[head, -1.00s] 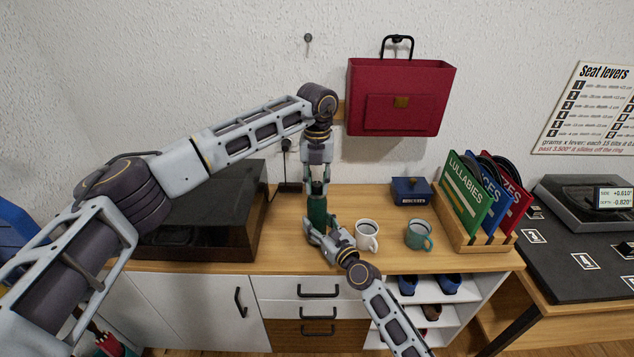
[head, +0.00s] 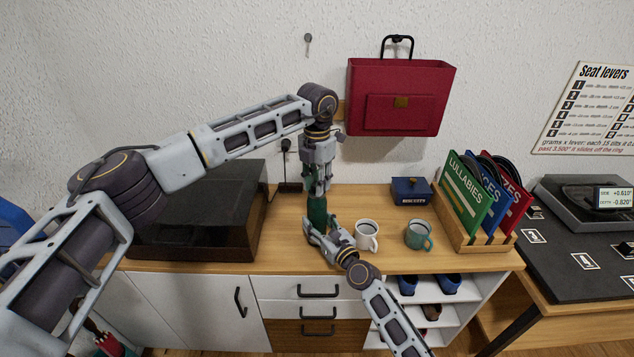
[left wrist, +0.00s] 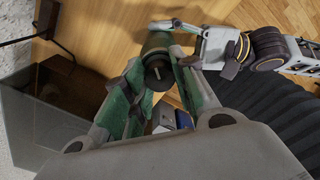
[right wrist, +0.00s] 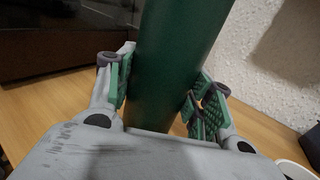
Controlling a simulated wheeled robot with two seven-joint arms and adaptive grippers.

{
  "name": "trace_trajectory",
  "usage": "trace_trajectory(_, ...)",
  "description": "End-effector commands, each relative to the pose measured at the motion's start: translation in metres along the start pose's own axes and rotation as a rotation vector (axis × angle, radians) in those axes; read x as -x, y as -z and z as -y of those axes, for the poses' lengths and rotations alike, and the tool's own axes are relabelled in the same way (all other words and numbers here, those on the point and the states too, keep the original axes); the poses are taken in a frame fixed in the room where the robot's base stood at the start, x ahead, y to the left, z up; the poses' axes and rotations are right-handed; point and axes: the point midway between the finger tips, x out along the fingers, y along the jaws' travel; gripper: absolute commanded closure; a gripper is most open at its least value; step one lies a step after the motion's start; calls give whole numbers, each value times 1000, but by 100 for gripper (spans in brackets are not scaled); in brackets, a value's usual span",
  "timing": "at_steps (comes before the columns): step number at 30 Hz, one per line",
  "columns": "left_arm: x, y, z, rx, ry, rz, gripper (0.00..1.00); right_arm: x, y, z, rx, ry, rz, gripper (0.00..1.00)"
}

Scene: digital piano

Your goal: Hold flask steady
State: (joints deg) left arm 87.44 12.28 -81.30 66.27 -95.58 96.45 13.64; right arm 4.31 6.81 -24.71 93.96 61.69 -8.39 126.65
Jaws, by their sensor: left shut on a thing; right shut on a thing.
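The dark green flask (head: 318,212) stands upright near the front of the wooden cabinet top. My right gripper (head: 318,232) is shut around its body from the front right; its two fingers press on both sides of the green cylinder (right wrist: 172,60) in the right wrist view. My left gripper (head: 321,188) points down from above and is shut at the flask's top. In the left wrist view its fingers flank the flask's top (left wrist: 156,60), where a small grey part shows. The exact contact there is partly hidden.
A white mug (head: 367,237) stands close to the right gripper, with a teal mug (head: 419,236) farther right. A dark turntable (head: 205,212) is at left. A blue box (head: 411,191) and a record rack (head: 470,236) stand at right.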

Motion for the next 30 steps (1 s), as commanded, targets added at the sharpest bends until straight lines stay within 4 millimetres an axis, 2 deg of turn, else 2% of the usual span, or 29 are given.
trace_trajectory(15,0,0,-1,-21,-2,0,97,0,1,1,-1,1,-1,92)
trace_trajectory(16,0,0,-1,-21,-2,0,71,0,1,1,-1,1,-1,92)
trace_trajectory(21,0,0,-1,-21,-1,0,50,0,1,1,-1,1,-1,92)
trace_trajectory(30,0,0,0,-21,-1,0,50,0,1,0,0,1,-1,92)
